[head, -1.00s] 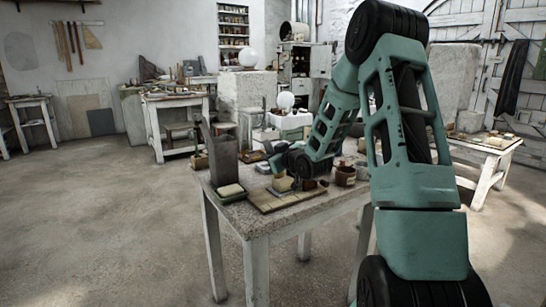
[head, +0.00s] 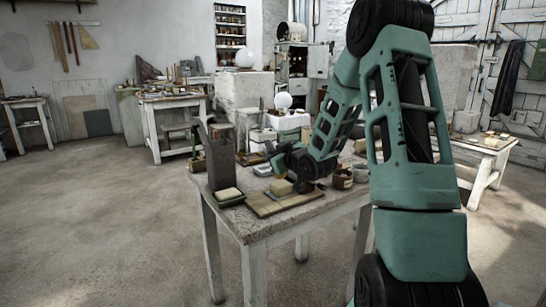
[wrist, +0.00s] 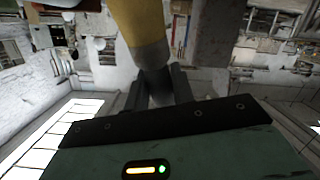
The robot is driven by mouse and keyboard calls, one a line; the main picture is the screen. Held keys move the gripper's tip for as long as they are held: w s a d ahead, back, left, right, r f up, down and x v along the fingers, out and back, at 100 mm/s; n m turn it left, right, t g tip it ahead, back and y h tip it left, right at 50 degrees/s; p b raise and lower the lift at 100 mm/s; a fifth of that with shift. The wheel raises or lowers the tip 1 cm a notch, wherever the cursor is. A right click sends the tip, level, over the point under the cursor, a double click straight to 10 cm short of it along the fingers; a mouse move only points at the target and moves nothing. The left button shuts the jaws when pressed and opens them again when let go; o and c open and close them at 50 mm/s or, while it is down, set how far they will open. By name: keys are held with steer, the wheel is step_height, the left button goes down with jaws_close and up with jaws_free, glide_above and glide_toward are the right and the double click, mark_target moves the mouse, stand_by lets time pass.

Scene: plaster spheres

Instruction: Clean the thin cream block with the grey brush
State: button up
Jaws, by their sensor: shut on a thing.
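A thin cream block (head: 228,194) lies on a dark green slab at the table's front left in the head view. A thicker yellowish block (head: 281,187) sits on a flat tan board. In the wrist view my gripper (wrist: 160,88) is shut on a dark grey piece, which I take to be the grey brush (wrist: 153,80). A yellow-tan part (wrist: 140,25) extends from it toward the top edge. In the head view my gripper (head: 272,150) is small, above the table behind the board; what it holds is unclear there. It is apart from the cream block.
A tall grey block (head: 220,158) stands at the table's left, beside the cream block. The tan board (head: 268,205) lies along the front edge. A brown jar (head: 342,179) stands at the right. Floor in front of the table is clear.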

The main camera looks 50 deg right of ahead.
steer(key=shift+r+p, duration=0.35)
steer(key=shift+r, duration=0.5)
steer(key=shift+r+p, duration=1.45)
steer(key=shift+r, duration=0.65)
steer(key=shift+f, duration=0.1)
